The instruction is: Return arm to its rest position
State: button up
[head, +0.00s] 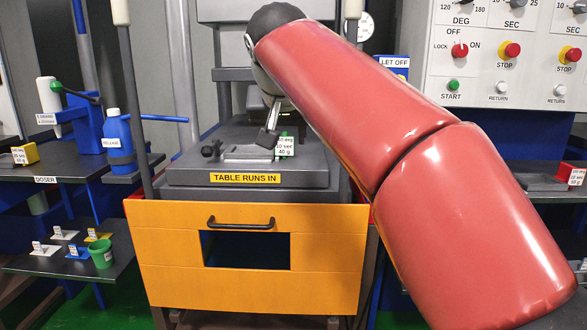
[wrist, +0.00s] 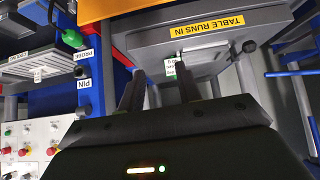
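My red arm crosses the right half of the head view and reaches toward the grey machine table (head: 190,178) marked "TABLE RUNS IN". My gripper (head: 268,136) points down over that table, partly hidden by the arm. In the wrist view my gripper (wrist: 158,78) has its two dark fingers apart, with nothing held between them that I can make out. A small green and white tag (head: 286,147) stands close beside the fingers. It also shows near the right fingertip in the wrist view (wrist: 171,68); whether they touch is unclear.
An orange drawer front (head: 160,255) with a black handle is below the table. A control panel (head: 478,75) is at upper right. At left are the doser shelf (head: 60,168), a blue bottle (head: 117,135) and a green cup (head: 103,254). A yellow box (head: 25,153) is at far left.

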jog(key=s+d+f+g, duration=0.2)
jog(key=s+d+f, duration=1.1)
jog(key=s+f, duration=0.1)
jog(key=s+d+f, duration=0.1)
jog(key=s+f, duration=0.5)
jog(key=f, duration=0.2)
jog(key=s+d+f+g, duration=0.1)
jog(key=s+d+f, duration=0.1)
jog(key=s+f, duration=0.3)
notch_tip(320, 180, down, 3)
jog(key=shift+s+d+r, duration=0.1)
jog(key=shift+s+d, duration=0.15)
jog(key=shift+s, duration=0.1)
